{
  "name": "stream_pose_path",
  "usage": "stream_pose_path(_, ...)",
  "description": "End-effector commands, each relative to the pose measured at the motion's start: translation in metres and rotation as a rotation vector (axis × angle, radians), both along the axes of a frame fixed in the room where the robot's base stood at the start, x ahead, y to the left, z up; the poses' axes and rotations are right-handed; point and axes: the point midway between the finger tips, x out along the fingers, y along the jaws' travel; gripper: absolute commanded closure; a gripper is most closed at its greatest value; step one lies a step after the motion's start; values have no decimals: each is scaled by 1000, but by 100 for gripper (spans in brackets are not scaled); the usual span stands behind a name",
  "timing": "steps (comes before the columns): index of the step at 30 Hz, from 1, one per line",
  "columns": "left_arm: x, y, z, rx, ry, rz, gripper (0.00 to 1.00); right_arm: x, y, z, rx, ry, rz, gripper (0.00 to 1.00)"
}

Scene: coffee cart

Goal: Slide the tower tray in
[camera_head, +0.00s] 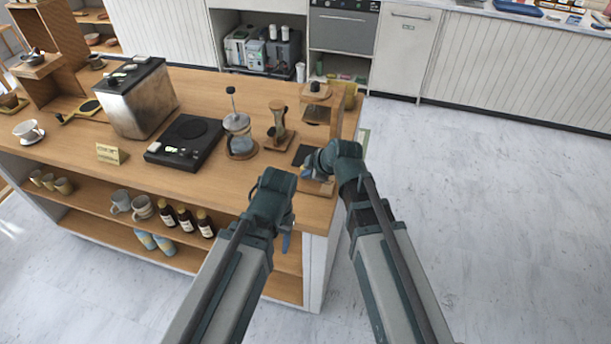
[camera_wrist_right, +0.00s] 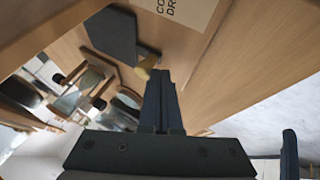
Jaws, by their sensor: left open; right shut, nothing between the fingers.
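The wooden tower (camera_head: 337,108) stands at the right end of the counter. A flat wooden piece (camera_head: 320,187), which looks like its tray, shows low at the front by the counter's edge, partly hidden by my right gripper. My right gripper (camera_head: 308,172) is over it, shut and empty. In the right wrist view the shut fingers (camera_wrist_right: 160,88) point at a small yellowish knob (camera_wrist_right: 147,66) beside a dark square plate (camera_wrist_right: 110,35); I cannot tell whether they touch it. My left gripper (camera_head: 287,238) is open and empty, in front of the counter, lower than its top.
A wooden stand with a glass (camera_head: 277,125), a French press (camera_head: 238,132) and a black scale (camera_head: 186,141) stand left of the tower on the counter (camera_head: 215,190). A lettered label (camera_wrist_right: 182,8) shows in the right wrist view. The floor to the right is clear.

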Motion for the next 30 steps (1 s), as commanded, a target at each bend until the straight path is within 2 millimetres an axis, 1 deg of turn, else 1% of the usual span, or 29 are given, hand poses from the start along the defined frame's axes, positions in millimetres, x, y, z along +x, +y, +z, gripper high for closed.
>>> stream_pose_path(5, 0, 0, 0, 0, 0, 0, 44, 0, 0, 0, 0, 0, 0, 100)
stream_pose_path(8, 0, 0, 0, 0, 0, 0, 44, 3, -1, 0, 0, 0, -1, 100)
stream_pose_path(11, 0, 0, 0, 0, 0, 0, 44, 16, -4, 0, 0, 0, -2, 100)
stream_pose_path(15, 0, 0, 0, 0, 0, 0, 44, 39, -11, 0, 1, 0, -2, 100)
stream_pose_path(16, 0, 0, 0, 0, 0, 0, 44, 42, -12, 0, 1, 0, -2, 100)
stream_pose_path(26, 0, 0, 0, 0, 0, 0, 44, 43, -14, 1, 0, -6, -4, 100)
stream_pose_path(30, 0, 0, 0, 0, 0, 0, 44, 40, -13, 1, -1, -6, -4, 100)
